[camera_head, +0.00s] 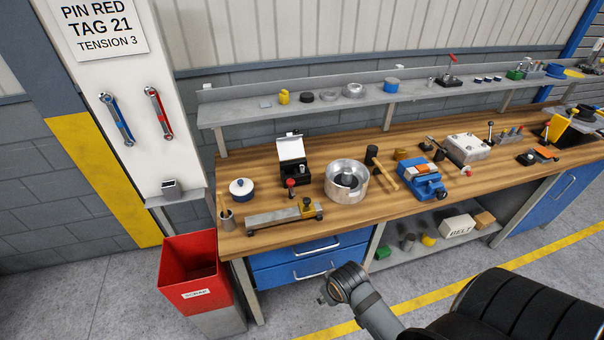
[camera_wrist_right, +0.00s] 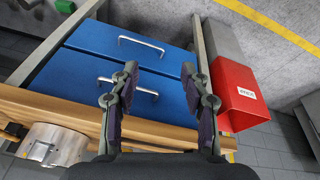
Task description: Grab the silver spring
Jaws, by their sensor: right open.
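I cannot pick out a silver spring for certain in either view; the small parts on the bench and shelf are too small to tell. A silver round drum (camera_head: 346,192) with dark contents stands on the bench, and part of it shows at the lower left of the right wrist view (camera_wrist_right: 68,143). My right gripper (camera_wrist_right: 158,78) is open and empty, its two dark fingers apart in front of the blue drawers. My left gripper is not in view.
The wooden bench (camera_head: 262,230) carries a mallet (camera_head: 380,168), a blue vise (camera_head: 423,181), a black box with raised white lid (camera_head: 292,160) and a rail fixture (camera_head: 285,215). A grey shelf (camera_head: 330,106) runs behind. A red scrap bin (camera_head: 193,267) stands left of the blue drawers (camera_head: 305,262).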

